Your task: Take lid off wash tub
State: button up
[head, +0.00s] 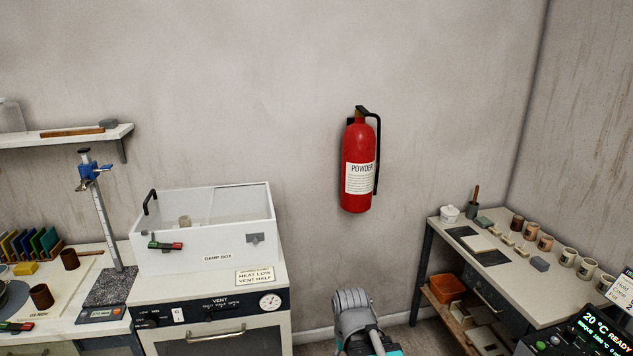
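No tub is labelled as a wash tub in the head view. A small white tub (449,214) stands at the back left corner of the right-hand bench and may be it. It looks covered on top, but it is too small to tell the lid from the body. A grey, rounded part of my arm shows at the bottom centre, well in front of and to the left of this bench. The fingers of my gripper do not show.
The right-hand bench (513,283) holds a dark tool pot (472,210), a board (478,243) and several cups. An orange bin (447,288) sits on its lower shelf. A white damp box (205,240) stands on a cabinet at left. A red extinguisher (357,190) hangs on the wall.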

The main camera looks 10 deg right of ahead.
aim_at(450, 211)
jog(key=z, duration=0.25)
jog(key=i, duration=0.8)
jog(key=z, duration=0.9)
jog(key=i, duration=1)
jog(key=z, duration=0.4)
jog(key=k, duration=0.9)
jog(key=z, duration=0.15)
jog(key=i, duration=0.6)
